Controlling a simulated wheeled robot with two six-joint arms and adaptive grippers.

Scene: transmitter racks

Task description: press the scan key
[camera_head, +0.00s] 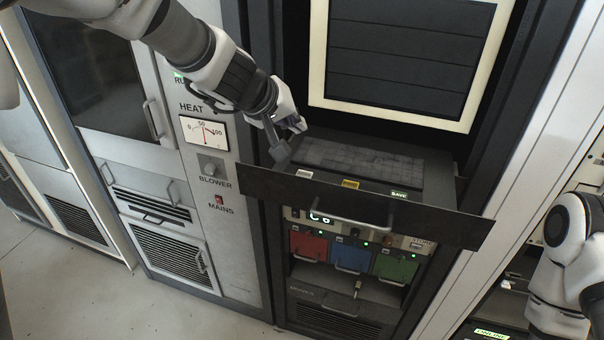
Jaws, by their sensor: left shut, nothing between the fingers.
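A keyboard drawer is pulled out of the middle rack, with a dark keyboard (360,160) in it. The white and yellow labels are too small to read, so I cannot tell which one marks the scan key. My left gripper (279,152) is shut and empty at the left end of the keyboard, just above and left of the white label. I cannot tell whether it touches anything. My right gripper is out of view.
A cream-framed screen (410,60) stands above the keyboard. Below the drawer are a red module (308,246), a blue module (351,256) and a green module (395,266) with handles. My right arm is at the right edge.

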